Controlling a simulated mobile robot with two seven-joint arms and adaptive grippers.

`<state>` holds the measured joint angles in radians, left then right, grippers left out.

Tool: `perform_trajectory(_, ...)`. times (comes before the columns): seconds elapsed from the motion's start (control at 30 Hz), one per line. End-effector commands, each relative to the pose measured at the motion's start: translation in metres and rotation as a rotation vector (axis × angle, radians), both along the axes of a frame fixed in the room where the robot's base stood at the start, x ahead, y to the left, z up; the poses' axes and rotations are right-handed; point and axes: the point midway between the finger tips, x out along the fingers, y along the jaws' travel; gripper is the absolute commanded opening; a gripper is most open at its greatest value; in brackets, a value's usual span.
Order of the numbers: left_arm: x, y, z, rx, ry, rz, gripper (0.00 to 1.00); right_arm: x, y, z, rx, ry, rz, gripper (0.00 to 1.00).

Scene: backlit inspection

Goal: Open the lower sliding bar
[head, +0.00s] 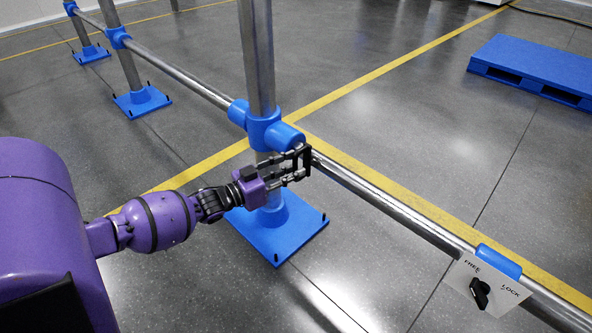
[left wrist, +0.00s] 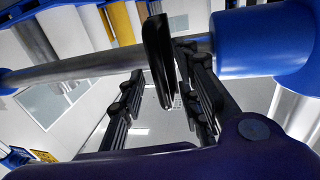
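The lower sliding bar (head: 400,221) is a steel tube running from the blue joint on the near post toward the lower right. A black handle (head: 307,160) stands on it beside that joint. My left gripper (head: 296,166) is at the handle, fingers pointing right. In the left wrist view the black handle (left wrist: 158,52) stands between the two spread fingers, nearer the right-hand one, with the bar (left wrist: 90,72) crossing behind. A plate marked FREE and LOCK (head: 490,284) carries a black knob (head: 480,292), whose upper end seems to lean toward FREE. My right gripper is out of view.
The near post (head: 257,60) has a blue joint (head: 266,130) and stands on a blue base plate (head: 285,243). More posts and rail run to the upper left. A blue pallet (head: 535,68) lies at the upper right.

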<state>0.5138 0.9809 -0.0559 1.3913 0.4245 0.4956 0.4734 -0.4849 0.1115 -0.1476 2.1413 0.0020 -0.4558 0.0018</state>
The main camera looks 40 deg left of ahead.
Motion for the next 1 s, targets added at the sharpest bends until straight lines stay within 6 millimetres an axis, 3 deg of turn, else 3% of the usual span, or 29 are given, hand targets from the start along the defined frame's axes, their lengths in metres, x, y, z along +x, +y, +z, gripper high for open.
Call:
perform_trajectory(0.13,0.012,-0.003,-0.001,0.0,0.0,0.0,0.31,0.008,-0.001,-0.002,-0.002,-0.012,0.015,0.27)
perform_trajectory(0.43,0.014,-0.004,0.0,0.001,0.001,0.0,0.31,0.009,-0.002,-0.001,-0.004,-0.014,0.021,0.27)
perform_trajectory(0.67,0.014,-0.004,0.0,0.001,0.001,0.0,0.01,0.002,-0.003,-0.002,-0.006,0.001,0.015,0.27)
perform_trajectory(1.0,0.014,-0.004,0.0,0.001,0.001,0.0,0.0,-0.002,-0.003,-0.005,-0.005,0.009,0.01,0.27)
